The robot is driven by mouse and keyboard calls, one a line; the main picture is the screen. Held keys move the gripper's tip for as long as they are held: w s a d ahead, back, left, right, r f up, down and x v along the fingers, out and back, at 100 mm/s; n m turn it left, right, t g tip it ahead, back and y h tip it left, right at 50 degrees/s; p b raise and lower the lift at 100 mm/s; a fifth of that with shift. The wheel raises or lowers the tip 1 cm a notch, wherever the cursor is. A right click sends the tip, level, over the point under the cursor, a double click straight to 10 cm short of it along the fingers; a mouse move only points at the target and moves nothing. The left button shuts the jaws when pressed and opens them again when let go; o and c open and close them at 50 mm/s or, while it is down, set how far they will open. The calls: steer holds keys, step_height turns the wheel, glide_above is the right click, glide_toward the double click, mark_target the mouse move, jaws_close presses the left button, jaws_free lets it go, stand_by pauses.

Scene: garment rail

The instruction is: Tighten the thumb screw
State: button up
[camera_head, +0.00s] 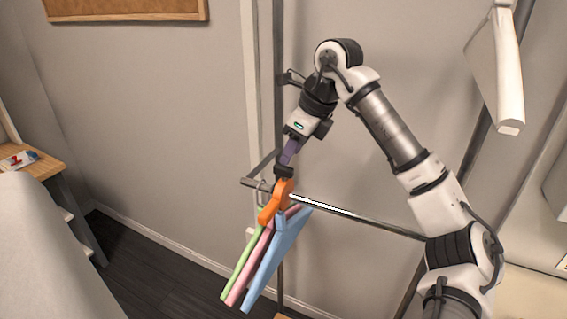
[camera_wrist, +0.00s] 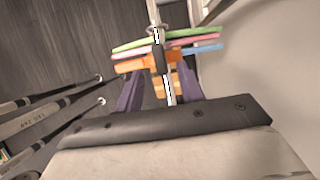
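My gripper (camera_head: 284,174), with purple fingers, reaches down to the left end of the thin metal rail (camera_head: 385,226). An orange piece (camera_head: 270,208) hangs on the rail just below my gripper, in front of green, pink and blue (camera_head: 278,258) panels. In the wrist view my gripper (camera_wrist: 160,82) has its two purple fingers apart, on either side of the rail (camera_wrist: 169,91). The orange piece (camera_wrist: 132,66) lies at and beyond the fingertips; contact cannot be told. No thumb screw can be made out clearly.
An upright post (camera_head: 279,110) stands behind my gripper. A wooden desk (camera_head: 35,166) is at the left and a white fixture (camera_head: 497,75) at upper right. Dark bars (camera_wrist: 50,105) cross the left of the wrist view. Dark floor (camera_head: 140,270) lies open at lower left.

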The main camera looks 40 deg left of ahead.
mark_target(283, 167)
steer(key=p+x, duration=0.1)
steer(key=x, duration=0.5)
jaws_close()
